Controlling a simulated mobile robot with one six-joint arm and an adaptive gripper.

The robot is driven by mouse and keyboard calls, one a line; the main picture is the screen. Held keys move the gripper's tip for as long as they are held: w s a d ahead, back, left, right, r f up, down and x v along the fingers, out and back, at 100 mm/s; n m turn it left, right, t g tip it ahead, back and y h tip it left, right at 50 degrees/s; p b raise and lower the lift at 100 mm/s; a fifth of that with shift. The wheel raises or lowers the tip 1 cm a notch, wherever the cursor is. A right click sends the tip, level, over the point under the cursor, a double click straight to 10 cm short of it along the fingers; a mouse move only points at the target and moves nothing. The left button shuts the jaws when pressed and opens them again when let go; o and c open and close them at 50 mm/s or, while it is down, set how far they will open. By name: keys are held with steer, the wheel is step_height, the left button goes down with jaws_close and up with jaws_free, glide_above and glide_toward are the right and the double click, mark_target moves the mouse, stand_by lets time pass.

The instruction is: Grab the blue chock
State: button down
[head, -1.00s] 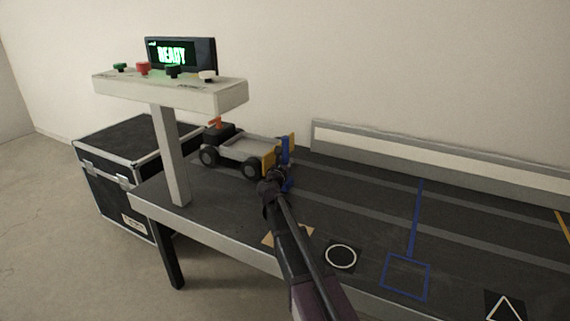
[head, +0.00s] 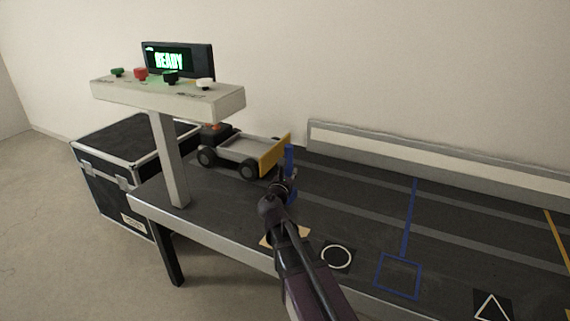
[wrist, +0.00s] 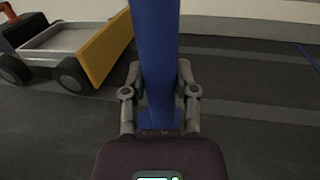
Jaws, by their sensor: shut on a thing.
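The blue chock (wrist: 157,50) is a tall blue piece standing between my gripper's fingers in the wrist view. It also shows in the head view (head: 289,158), just right of the small cart's yellow plate, with a gap between them. My gripper (wrist: 160,98) is shut on the chock, with a finger on each side. In the head view my gripper (head: 285,184) is partly hidden by my own arm, and the lower part of the chock is mostly covered.
The grey cart (head: 230,152) with a yellow front plate (head: 275,156) stands left of the chock. A post with a button panel (head: 168,92) and a READY screen (head: 178,61) is farther left. The dark table (head: 350,190) is open to the right, with a low rail (head: 430,160) behind.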

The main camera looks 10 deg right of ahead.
steer(key=shift+s+r, duration=0.15)
steer(key=shift+s, duration=1.65)
